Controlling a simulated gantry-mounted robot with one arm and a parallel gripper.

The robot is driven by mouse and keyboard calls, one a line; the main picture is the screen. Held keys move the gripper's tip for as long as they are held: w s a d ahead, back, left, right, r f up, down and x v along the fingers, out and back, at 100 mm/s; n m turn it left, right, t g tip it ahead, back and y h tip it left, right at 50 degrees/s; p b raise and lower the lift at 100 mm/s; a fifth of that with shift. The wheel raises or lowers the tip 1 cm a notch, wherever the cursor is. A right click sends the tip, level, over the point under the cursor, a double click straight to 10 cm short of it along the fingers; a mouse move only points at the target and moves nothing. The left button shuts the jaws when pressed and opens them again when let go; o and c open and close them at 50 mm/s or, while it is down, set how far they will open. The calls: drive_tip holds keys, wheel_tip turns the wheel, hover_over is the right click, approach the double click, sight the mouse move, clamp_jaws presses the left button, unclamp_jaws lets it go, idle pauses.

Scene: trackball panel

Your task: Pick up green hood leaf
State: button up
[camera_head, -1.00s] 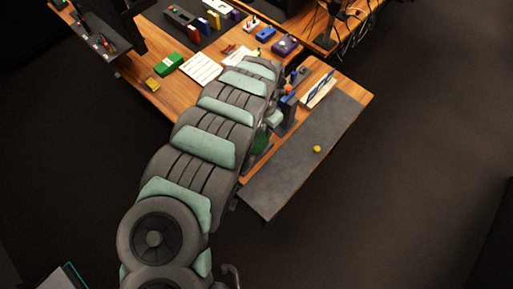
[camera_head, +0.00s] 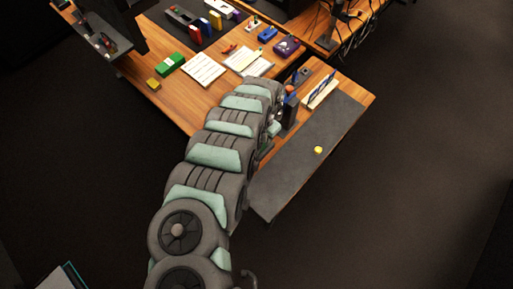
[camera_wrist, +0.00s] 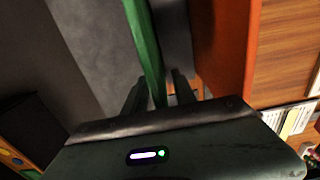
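The green hood leaf (camera_wrist: 145,45) shows in the wrist view as a thin green strip seen edge-on. It runs from the top edge down between the two fingers of my gripper (camera_wrist: 160,88). The fingers stand on either side of the strip, and a small gap shows on its right, so my gripper looks open around it. The leaf's lower end is hidden by the gripper body. In the head view, my arm hides the gripper and most or all of the leaf, near the left part of the dark grey mat.
The dark grey mat (camera_head: 300,170) covers the table's front, with a small yellow piece (camera_head: 318,150) on it. A dark upright block (camera_head: 289,108) and a light rack with blue parts (camera_head: 320,92) stand close to my wrist. An orange-brown surface (camera_wrist: 222,45) is right of the fingers.

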drive_tip(key=shift+c, duration=0.4)
clamp_jaws()
drive_tip(key=shift+r, duration=0.1)
